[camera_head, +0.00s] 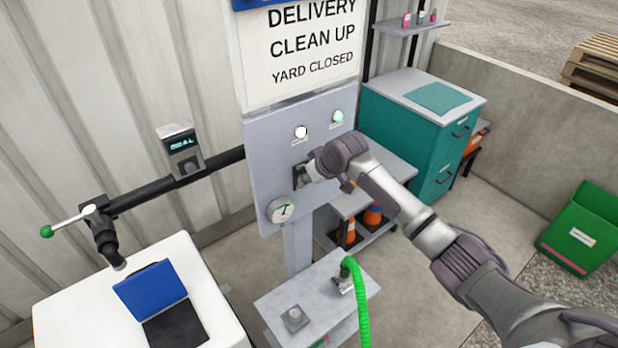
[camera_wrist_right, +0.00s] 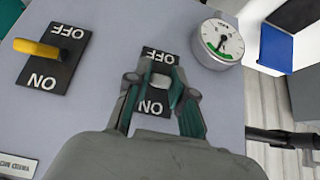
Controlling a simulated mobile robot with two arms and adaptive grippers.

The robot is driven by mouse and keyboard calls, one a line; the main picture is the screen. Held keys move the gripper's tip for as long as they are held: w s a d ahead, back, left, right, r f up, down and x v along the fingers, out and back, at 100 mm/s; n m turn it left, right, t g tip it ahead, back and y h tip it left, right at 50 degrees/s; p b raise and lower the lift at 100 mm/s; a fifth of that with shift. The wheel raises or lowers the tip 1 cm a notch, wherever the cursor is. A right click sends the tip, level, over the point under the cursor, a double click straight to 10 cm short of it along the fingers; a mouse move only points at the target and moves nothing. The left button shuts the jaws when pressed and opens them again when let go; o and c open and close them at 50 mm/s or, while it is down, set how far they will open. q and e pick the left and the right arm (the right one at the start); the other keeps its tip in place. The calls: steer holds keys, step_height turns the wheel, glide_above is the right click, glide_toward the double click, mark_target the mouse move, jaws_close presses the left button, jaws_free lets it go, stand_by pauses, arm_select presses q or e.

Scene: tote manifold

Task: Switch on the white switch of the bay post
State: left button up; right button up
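The bay post (camera_head: 270,160) carries a grey panel with a white lamp (camera_head: 301,132), a green lamp (camera_head: 337,116) and a round gauge (camera_head: 282,210). In the right wrist view, the white switch (camera_wrist_right: 162,82) has a short pale lever on a black OFF/ON plate. Its lever sits between the fingers of my right gripper (camera_wrist_right: 160,78). The fingers stand apart with part of the plate visible between them; firm contact is not clear. In the head view, my right gripper (camera_head: 306,175) is at the panel and hides most of the switches. My left gripper is not in view.
A yellow switch (camera_wrist_right: 37,48) is beside the white one in the wrist view. The gauge (camera_wrist_right: 220,44) is on the other side. A bench with a green hose (camera_head: 358,300) stands below the panel. A teal cabinet (camera_head: 420,130) stands to the right.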

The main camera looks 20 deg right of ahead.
steer(key=o, duration=0.3)
steer(key=v, duration=1.2)
